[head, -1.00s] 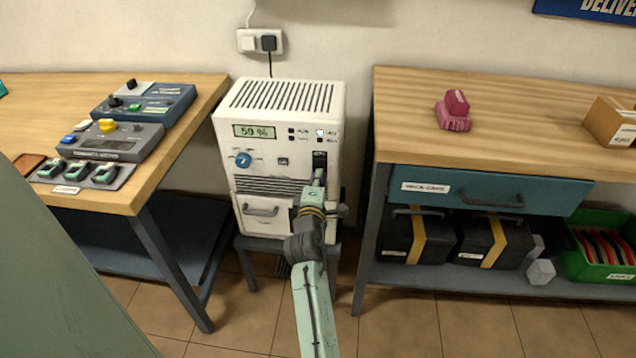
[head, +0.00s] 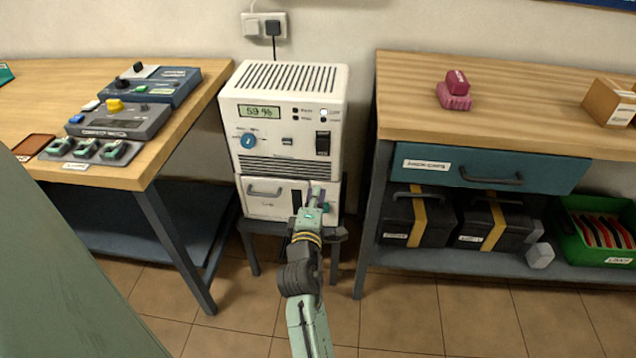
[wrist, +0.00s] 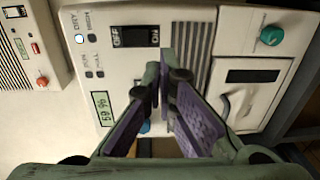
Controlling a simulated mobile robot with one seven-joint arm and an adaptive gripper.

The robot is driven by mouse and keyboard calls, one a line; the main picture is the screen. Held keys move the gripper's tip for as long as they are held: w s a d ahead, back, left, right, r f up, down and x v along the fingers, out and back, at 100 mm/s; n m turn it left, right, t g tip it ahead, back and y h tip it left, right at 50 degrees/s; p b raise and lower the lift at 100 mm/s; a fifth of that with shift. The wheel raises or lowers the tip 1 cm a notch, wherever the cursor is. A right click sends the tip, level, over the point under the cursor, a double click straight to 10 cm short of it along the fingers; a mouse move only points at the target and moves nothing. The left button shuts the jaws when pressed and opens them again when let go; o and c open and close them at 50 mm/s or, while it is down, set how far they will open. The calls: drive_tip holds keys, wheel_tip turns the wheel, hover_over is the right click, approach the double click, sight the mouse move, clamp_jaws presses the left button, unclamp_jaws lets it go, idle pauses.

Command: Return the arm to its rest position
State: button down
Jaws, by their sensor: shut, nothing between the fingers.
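My arm (head: 305,275) reaches up from the bottom of the head view towards a white cabinet unit. My gripper (head: 316,188) is in front of the unit's lower drawer, below the black rocker switch (head: 322,143). In the wrist view my gripper (wrist: 163,85) shows two fingers with purple pads close together and nothing between them. The white unit (head: 290,105) has a display reading 59 % (head: 259,111), a blue knob (head: 248,141) and a drawer with a handle (head: 265,192). The wrist view shows the rocker switch (wrist: 133,37) marked OFF and ON.
A wooden bench (head: 150,172) with control boxes stands at left. At right, a wooden workbench (head: 560,85) carries a pink object (head: 454,92) and a cardboard box (head: 608,102); black cases (head: 418,221) and a green crate (head: 570,232) sit below. Tiled floor (head: 420,318) is open in front.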

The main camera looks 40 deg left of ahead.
drive_tip(key=shift+s+d+f, duration=0.1)
drive_tip(key=shift+s+d, duration=0.2)
drive_tip(key=shift+s, duration=0.2)
